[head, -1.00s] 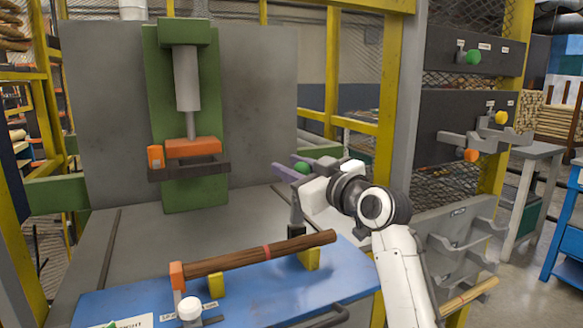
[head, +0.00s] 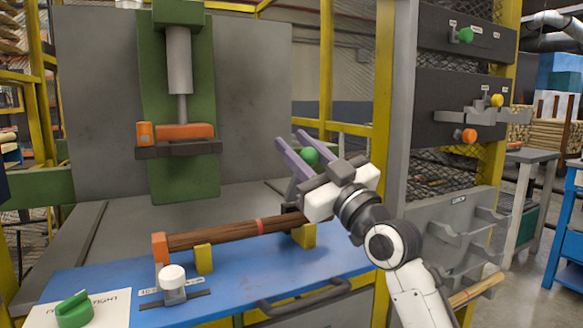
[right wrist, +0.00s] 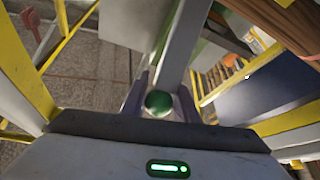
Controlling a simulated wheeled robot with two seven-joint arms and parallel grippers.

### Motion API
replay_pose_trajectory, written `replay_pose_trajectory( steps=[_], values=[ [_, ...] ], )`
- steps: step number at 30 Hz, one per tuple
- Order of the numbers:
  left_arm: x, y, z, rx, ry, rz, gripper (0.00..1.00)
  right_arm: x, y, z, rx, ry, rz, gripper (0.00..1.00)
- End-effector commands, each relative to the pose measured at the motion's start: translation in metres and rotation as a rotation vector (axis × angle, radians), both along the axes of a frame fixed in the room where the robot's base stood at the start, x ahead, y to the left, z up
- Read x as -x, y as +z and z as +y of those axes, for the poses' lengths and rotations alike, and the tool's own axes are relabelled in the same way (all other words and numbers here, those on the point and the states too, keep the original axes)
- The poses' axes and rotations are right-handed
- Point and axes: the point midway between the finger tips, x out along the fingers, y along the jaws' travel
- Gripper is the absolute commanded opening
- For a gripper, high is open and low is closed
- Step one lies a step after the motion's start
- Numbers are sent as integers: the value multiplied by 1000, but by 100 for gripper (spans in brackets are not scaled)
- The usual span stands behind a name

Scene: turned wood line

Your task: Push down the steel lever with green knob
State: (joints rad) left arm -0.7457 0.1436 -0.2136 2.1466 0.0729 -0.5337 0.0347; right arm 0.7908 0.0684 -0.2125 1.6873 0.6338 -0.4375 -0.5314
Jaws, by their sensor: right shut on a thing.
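The fingers tilt up and to the left, and the gripper is shut on the knob. The right wrist view shows the knob (right wrist: 158,103) between the fingers, with a grey bar behind it. In the head view a grey piece (head: 293,187) shows just under the fingers; most of the lever is hidden by the gripper. My left gripper is not in view.
A dark wooden bar (head: 215,235) lies across yellow blocks on the blue bench (head: 240,277). A green press (head: 184,183) stands behind. A panel (head: 445,100) at right carries another green knob (head: 466,35), a yellow one and an orange one. A green switch (head: 74,310) is at front left.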

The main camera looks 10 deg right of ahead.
Motion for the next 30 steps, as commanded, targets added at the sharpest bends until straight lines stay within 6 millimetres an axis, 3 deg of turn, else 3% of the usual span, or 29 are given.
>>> replay_pose_trajectory(
  steps=[1, 9, 26, 27, 30],
  values=[
    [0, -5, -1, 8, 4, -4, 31, 2, -7, -2, -1, -5, -28, 0],
    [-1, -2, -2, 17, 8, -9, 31, 14, -6, -6, -9, -5, -47, 0],
    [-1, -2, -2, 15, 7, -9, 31, 17, -5, -7, -10, -7, -51, 0],
    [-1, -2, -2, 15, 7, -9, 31, 17, -5, -7, -11, -6, -51, 33],
    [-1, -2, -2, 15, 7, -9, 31, 17, -6, -7, -11, -5, -49, 44]
  ],
)
